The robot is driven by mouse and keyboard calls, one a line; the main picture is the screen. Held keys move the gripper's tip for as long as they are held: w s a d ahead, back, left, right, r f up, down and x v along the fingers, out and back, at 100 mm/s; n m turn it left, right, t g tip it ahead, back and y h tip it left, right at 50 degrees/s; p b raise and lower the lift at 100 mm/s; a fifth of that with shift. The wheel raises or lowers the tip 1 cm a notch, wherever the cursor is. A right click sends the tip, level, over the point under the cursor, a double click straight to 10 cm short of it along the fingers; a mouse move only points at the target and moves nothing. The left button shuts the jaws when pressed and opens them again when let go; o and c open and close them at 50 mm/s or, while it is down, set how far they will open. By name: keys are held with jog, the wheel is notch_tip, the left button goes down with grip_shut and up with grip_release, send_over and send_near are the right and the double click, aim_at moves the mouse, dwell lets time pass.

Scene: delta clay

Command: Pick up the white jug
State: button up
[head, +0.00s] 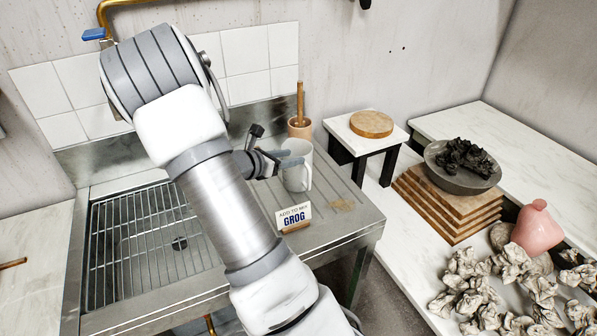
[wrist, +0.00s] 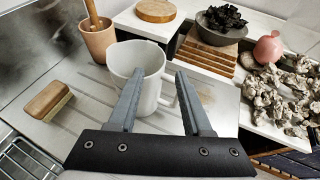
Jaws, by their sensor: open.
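The white jug (head: 297,172) stands upright on the metal drainboard, right of the sink grid, in the head view. In the wrist view the white jug (wrist: 146,66) is straight ahead, with its handle on the right side. My gripper (wrist: 157,75) is open, and its two grey fingers point at the jug. The left finger overlaps the jug's front and the right finger lies over the handle side. I cannot tell whether they touch it. In the head view my gripper (head: 283,158) is at the jug's left side, partly hidden by my arm.
A terracotta pot (head: 300,127) with a wooden handle stands behind the jug. A GROG card (head: 294,216) stands in front of it. A wood-backed brush (wrist: 46,100) lies at left in the wrist view. Stacked boards (head: 447,207) and crumpled pieces (head: 510,277) fill the right bench.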

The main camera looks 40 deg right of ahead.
aim_at(311, 154)
jog(key=x, duration=0.7)
jog(key=shift+d, duration=0.15)
grip_shut()
jog(key=shift+s+f, duration=0.1)
dwell(1.1)
